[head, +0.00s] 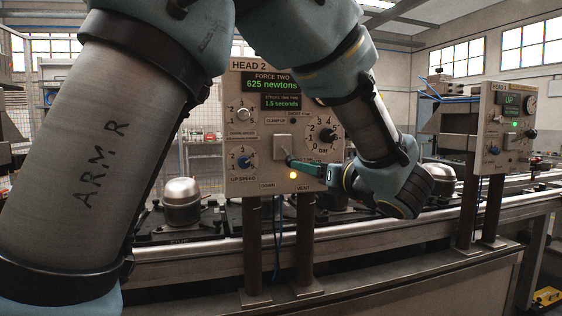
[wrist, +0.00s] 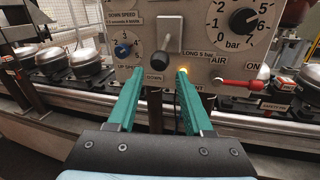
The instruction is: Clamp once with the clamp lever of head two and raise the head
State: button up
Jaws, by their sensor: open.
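The head two panel (head: 240,110) reads "FORCE TWO 625 newtons" and "STROKE TIME TWO 1.5 seconds". Its clamp lever (wrist: 158,61) has a dark knob that projects from a pale square plate, with "DOWN" printed below. The lever tilts downward in the wrist view. My gripper (head: 291,163) reaches the panel from the right in the head view. In the wrist view its green fingers (wrist: 159,73) are open, one on each side of the knob, with visible gaps. In the head view the fingers and arm partly hide the lever. The raised or lowered state of the head is not visible.
A yellow lamp (head: 293,175) glows by the lever. A red air handle (wrist: 240,84) lies right of the fingers. Dial knobs (wrist: 122,51) sit close by. Metal compressors (head: 181,203) stand on the conveyor. The head one panel (head: 505,130) shows "UP" at right.

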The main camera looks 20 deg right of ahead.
aim_at(287, 160)
jog(key=w+p, duration=0.1)
jog(key=w, duration=0.2)
jog(key=w+a+p, duration=0.1)
jog(key=w, duration=0.2)
jog(key=w+p, duration=0.1)
jog(key=w, duration=0.2)
jog(key=shift+w+a+r, duration=0.1)
jog(key=shift+a+r, duration=0.05)
jog(key=shift+w, duration=0.6)
jog(key=shift+c, duration=0.4)
grip_shut()
